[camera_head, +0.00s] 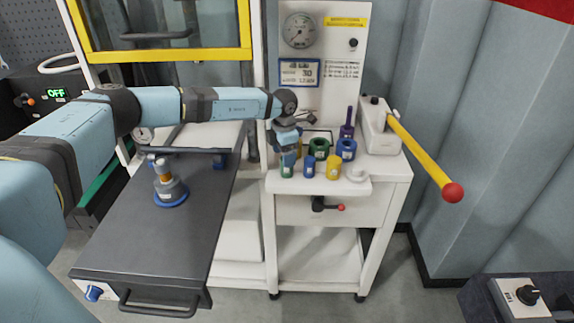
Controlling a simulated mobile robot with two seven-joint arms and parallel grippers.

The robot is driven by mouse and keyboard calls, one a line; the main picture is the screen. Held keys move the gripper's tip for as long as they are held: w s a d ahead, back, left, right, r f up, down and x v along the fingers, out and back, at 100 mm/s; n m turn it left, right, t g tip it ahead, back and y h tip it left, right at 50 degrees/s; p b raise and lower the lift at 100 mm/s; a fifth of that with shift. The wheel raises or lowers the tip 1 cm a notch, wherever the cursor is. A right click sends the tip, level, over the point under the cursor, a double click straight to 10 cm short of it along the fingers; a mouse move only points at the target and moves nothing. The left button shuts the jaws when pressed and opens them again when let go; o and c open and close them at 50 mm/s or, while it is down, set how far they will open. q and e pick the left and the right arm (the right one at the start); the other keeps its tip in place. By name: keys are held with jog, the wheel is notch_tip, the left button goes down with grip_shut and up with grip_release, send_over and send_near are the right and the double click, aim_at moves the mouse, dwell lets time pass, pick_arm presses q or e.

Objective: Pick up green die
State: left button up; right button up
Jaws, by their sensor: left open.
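Two green pieces stand on the white cart top. A small green cylinder (287,167) stands at its left front. A wider green ring-like piece with a dark hole (319,149) stands behind and to the right. I cannot tell for sure which one is the die. My left gripper (289,151) is open and points down at the small green cylinder. Its fingers hide the cylinder's top, and I cannot tell whether they touch it. My right gripper is not in view.
Close by stand a blue cylinder (309,167), a yellow cylinder (333,168), a blue ring-like piece (346,150) and a purple piece (347,130). A press with a yellow lever (415,153) stands at the right. A dark bench (150,235) at left holds a blue-based device (170,191).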

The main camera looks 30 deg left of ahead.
pick_arm(q)
jog(key=f, duration=0.2)
jog(key=w+f, duration=0.1)
jog(key=f, duration=0.1)
jog(key=shift+d+f+p, duration=0.2)
jog(key=shift+f+p, duration=0.05)
jog(key=shift+p, duration=0.05)
jog(key=shift+a+f, duration=0.1)
jog(key=shift+f, duration=0.15)
jog(key=c, duration=1.2)
